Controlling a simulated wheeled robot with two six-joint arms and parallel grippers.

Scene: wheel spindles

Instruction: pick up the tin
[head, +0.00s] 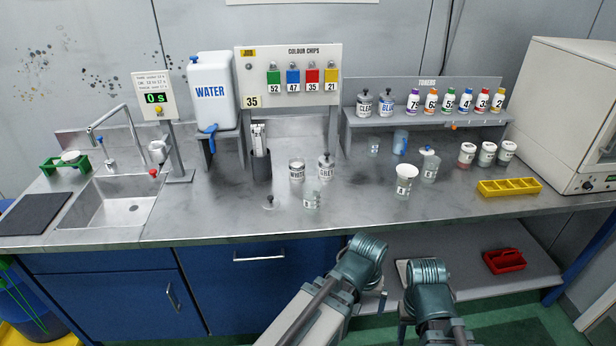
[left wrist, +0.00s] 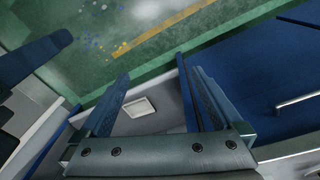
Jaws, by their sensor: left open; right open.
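Several tins are in the head view, and I cannot tell which one is meant.
A clear cup (head: 312,198) stands near the bench's front edge, with a white cup (head: 404,179) to its right. Several lidded jars (head: 486,153) stand near a yellow tray (head: 509,187). A sink (head: 115,203) is at left, a white cabinet (head: 570,115) at right. The bench's front middle is mostly clear.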

